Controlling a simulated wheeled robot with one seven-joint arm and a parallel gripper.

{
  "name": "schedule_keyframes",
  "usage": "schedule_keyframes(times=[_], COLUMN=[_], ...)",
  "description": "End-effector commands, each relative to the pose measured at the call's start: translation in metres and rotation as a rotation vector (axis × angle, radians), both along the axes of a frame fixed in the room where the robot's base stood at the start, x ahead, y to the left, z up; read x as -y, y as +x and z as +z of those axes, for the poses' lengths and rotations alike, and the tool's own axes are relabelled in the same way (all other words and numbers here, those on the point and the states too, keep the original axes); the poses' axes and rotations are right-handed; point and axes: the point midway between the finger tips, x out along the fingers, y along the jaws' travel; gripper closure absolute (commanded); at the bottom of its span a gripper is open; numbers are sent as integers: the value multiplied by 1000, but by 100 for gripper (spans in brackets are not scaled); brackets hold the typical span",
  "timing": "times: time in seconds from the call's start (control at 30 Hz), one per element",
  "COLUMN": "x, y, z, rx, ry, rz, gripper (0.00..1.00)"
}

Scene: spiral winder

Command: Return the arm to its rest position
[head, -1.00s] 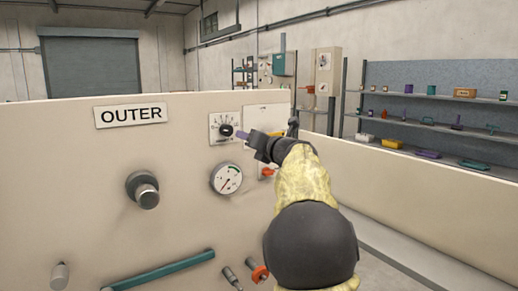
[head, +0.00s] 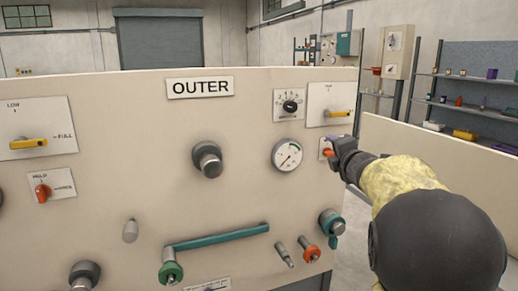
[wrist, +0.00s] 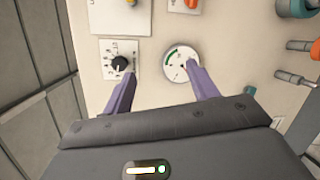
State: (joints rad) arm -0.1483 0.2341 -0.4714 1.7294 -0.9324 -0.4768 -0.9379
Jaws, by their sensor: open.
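My gripper (head: 335,146) shows in the head view at the right of the OUTER panel (head: 110,105), in front of a small plate with an orange lever (head: 327,153). Its purple fingers are spread and empty in the wrist view (wrist: 161,72). There, the left fingertip overlaps the lower right of the black dial knob (wrist: 119,65) plate. The right fingertip overlaps the edge of the round gauge (wrist: 176,65). I cannot tell how far the fingertips are from the panel. My arm with its yellow sleeve reaches in from the lower right of the head view.
The panel carries a large dark knob (head: 207,160), a teal bar handle (head: 217,237), yellow levers (head: 28,143) and valves along the bottom. A low wall (head: 440,145) stands to the right. Shelves with small items (head: 480,105) stand behind it.

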Motion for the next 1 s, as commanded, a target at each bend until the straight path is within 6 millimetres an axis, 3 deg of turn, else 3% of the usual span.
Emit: schedule_keyframes(times=[0.03,0.2,0.37,0.5,0.6,0.8,0.97,1.0], x=[2,-1,-19,-40,-54,-76,-90,-88], y=[-11,-59,-120,-182,-221,-287,-335,-330], z=[-26,-117,-192,-246,-272,-307,-325,-310], rx=[-64,-289,-485,-635,-715,-825,-889,-882], ry=[148,621,955,1171,1277,1409,1473,1473], rz=[-63,-315,-563,-791,-938,-1187,-1371,-1358], gripper=[41,41,41,41,41,41,41,41])
